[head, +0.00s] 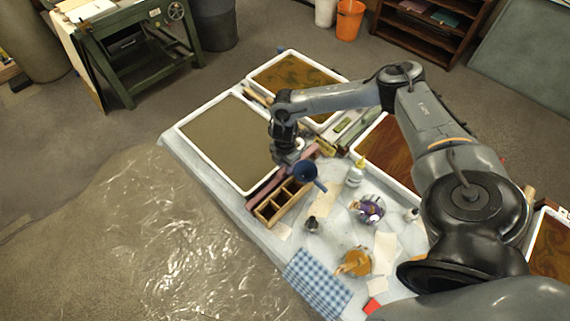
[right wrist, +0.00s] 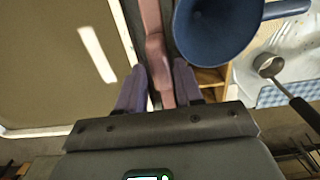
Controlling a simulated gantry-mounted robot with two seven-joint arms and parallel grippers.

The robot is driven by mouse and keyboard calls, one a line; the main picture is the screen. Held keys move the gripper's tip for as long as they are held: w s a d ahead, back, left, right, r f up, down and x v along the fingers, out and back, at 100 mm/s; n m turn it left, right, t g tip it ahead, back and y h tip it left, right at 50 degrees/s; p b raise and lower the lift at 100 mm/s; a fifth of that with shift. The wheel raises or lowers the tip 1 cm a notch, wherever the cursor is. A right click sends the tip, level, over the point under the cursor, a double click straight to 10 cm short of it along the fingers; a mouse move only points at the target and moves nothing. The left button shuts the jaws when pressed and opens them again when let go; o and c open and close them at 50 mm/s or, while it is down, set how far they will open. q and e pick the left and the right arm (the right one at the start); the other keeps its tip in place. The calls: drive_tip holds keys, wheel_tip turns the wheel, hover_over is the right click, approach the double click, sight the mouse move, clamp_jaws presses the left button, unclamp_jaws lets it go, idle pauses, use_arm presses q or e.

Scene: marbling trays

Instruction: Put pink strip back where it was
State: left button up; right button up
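The pink strip (right wrist: 158,62) runs up the right wrist view between the two purple fingers of my right gripper (right wrist: 159,72). In the head view my right gripper (head: 287,160) is low over the right edge of the grey-filled white tray (head: 181,130). Whether the strip is lifted or resting I cannot tell. My left gripper is in neither view.
A blue funnel (head: 306,172) stands close right of the gripper, by a wooden compartment box (head: 268,213). A squeeze bottle (head: 356,171), a purple-filled jar (head: 369,209) and a checked cloth (head: 318,283) are further right and in front. More trays (head: 285,54) lie behind.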

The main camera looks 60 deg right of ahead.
wheel_tip(320, 180, up, 11)
drive_tip(key=p, duration=0.1)
drive_tip(key=w+a+f+n+t+y, duration=0.1)
drive_tip(key=w+a+f+n+t, duration=0.15)
drive_tip(key=a, duration=0.95)
drive_tip(key=w+a+f+n+t+y, duration=0.1)
drive_tip(key=w+a+f+y, duration=0.15)
drive_tip(key=a, duration=1.05)
drive_tip(key=s+a+r+m+t+y, duration=0.1)
drive_tip(key=a+r+m+t, duration=0.1)
drive_tip(key=a, duration=0.5)
drive_tip(key=s+a+r+m+t, duration=0.1)
drive_tip(key=s+a+r+t, duration=0.1)
drive_tip(key=a, duration=0.4)
drive_tip(key=s+d+f+m+g+h, duration=0.1)
drive_tip(key=s+d+m+g+h, duration=0.3)
drive_tip(key=s+d+m, duration=0.8)
drive_tip(key=s+m, duration=0.1)
drive_tip(key=s, duration=0.2)
drive_tip(key=shift+d, duration=0.25)
drive_tip(key=shift+w+m+p, duration=0.1)
drive_tip(key=shift+m+p, duration=0.15)
drive_tip(key=shift+p, duration=0.05)
